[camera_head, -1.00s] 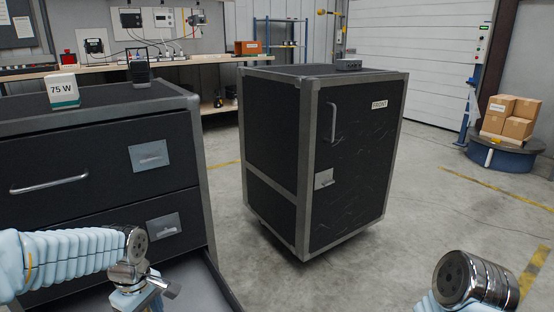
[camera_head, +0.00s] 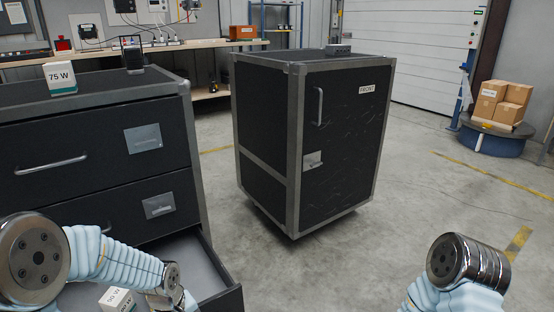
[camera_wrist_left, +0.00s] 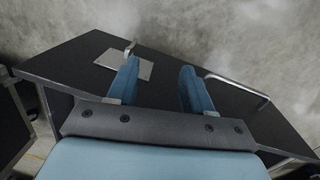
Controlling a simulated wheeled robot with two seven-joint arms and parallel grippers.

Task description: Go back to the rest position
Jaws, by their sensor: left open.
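My left gripper shows in the left wrist view (camera_wrist_left: 159,70). Its two blue fingers are apart with nothing between them, above a dark drawer front (camera_wrist_left: 75,65) with a handle and a label plate. In the head view my left arm comes in at lower left, over the open bottom drawer (camera_head: 228,285); its fingers cannot be made out there. My right arm shows only as a joint at lower right; its gripper is out of view.
A small white box (camera_head: 117,299) is by the open drawer, partly cut off. A 75 W box (camera_head: 61,78) stands on the black drawer cabinet (camera_head: 70,120). A black cabinet marked FRONT (camera_head: 340,140) stands in the middle.

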